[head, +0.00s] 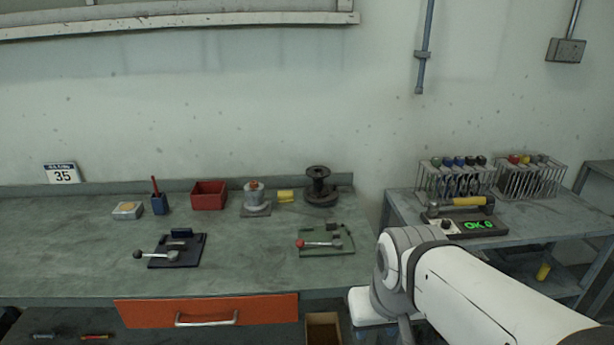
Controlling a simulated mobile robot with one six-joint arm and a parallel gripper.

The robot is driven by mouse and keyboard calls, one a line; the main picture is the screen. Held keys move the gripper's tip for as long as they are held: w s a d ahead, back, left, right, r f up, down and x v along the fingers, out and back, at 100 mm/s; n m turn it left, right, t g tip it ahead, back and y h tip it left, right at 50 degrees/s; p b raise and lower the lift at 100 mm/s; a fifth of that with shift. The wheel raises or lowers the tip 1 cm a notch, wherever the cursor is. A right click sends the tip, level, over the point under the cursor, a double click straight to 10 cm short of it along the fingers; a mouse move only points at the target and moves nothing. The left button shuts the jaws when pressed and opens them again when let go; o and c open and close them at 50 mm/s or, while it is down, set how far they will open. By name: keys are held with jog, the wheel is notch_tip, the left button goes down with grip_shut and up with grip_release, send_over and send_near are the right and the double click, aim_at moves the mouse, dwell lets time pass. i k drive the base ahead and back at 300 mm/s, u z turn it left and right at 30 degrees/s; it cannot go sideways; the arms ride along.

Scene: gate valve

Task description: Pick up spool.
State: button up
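A dark brown spool (319,186) stands upright on the workbench (110,278), near its back edge and right end. Its wide lower flange rests on the bench, and a smaller flange is on top. My white arm comes in from the lower right and bends down at the front right of the bench. My gripper is out of the picture, so its state does not show.
A yellow block (286,196) and a grey device (255,199) stand left of the spool. A green-based lever fixture (327,242) with a red knob lies in front of it. A red bin (209,194) is farther left. Racks (455,182) stand on the right table.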

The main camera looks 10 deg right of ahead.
aim_at(317, 173)
jog(key=u, duration=0.05)
jog(key=i, duration=1)
jog(key=z, duration=0.05)
